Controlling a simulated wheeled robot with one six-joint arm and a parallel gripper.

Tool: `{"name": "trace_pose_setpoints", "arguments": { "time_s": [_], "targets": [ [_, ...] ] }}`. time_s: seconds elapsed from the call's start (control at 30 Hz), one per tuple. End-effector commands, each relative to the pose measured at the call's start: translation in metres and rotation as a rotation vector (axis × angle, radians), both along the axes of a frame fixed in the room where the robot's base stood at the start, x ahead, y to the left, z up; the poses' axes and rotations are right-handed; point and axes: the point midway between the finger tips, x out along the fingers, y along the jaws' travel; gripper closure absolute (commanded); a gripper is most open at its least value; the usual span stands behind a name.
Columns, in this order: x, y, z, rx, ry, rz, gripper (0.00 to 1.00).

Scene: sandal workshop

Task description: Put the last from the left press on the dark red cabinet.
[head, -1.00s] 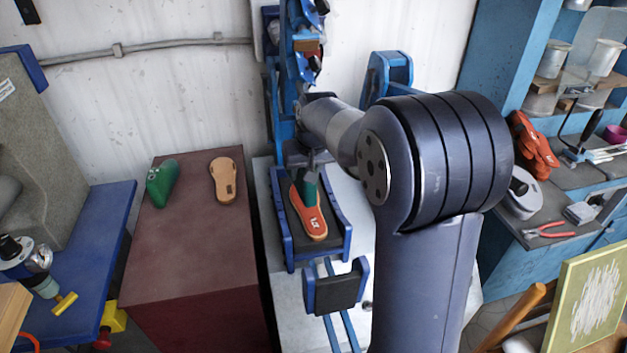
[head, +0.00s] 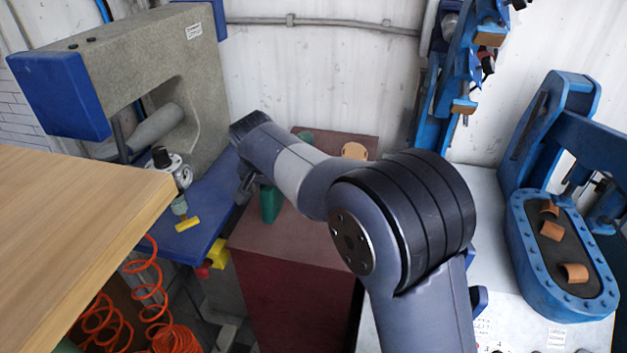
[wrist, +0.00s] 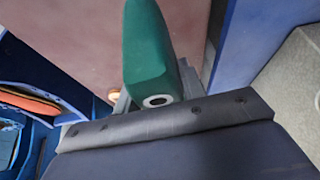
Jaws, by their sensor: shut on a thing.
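My gripper (head: 256,186) is shut on a green last (head: 270,204), which hangs toe down over the left part of the dark red cabinet (head: 292,238). In the wrist view the last (wrist: 150,45) fills the middle, its round hole facing the camera. The cabinet top (wrist: 75,30) shows behind it. I cannot tell whether the last touches the top. A second green last (head: 304,136) and a tan sole (head: 354,150) lie at the cabinet's back, partly hidden by my arm. Blue press parts with an orange sole (wrist: 30,103) show at the left of the wrist view.
A blue bench (head: 205,215) with a large grey-beige machine (head: 190,60) stands left of the cabinet. A wooden top (head: 75,215) is at the near left. A blue press (head: 560,255) holding brown pieces is at the right. The cabinet top's front is clear.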

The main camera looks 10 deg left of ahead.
Motion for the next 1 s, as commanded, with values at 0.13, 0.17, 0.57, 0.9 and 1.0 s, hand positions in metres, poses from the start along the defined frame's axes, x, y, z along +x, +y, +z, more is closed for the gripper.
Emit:
{"name": "trace_pose_setpoints", "arguments": {
  "time_s": [0.13,0.17,0.57,0.9,1.0],
  "targets": [
    [-0.007,0.014,-0.001,0.002,-0.005,-0.001,0.84],
    [-0.008,0.015,-0.002,0.002,-0.005,-0.001,0.84],
    [-0.008,0.015,-0.022,0.001,-0.004,-0.001,0.84],
    [-0.008,0.015,-0.049,0.001,-0.003,-0.001,0.84],
    [-0.008,0.015,-0.056,0.002,-0.004,-0.001,0.84]
  ]
}}
